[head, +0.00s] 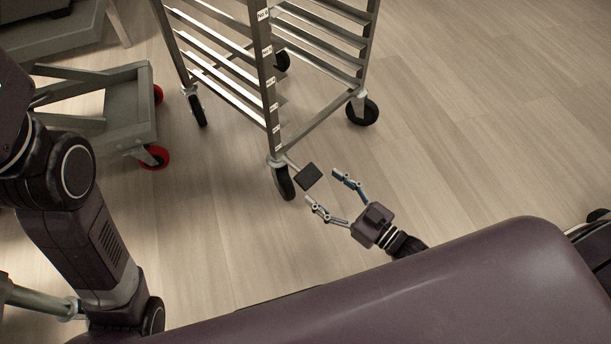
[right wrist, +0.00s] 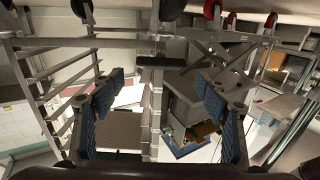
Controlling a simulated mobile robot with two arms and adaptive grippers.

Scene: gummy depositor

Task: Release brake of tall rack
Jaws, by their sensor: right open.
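The tall rack (head: 268,85) is a metal frame with shelf rails and black caster wheels, standing upright at the top centre of the head view. Its front caster (head: 285,180) carries a flat black brake pedal (head: 308,176) that sticks out to the right. My right gripper (head: 324,187) is open and empty, low near the floor. Its fingertips are beside the pedal, with the pedal just in front of the gap. Contact cannot be told. In the right wrist view, the open blue-padded fingers (right wrist: 160,85) face the rack's upright (right wrist: 152,115). My left gripper is out of view.
A grey low cart (head: 110,125) with red casters stands left of the rack, near my left arm. Wood-look floor (head: 480,110) is clear to the right of the rack.

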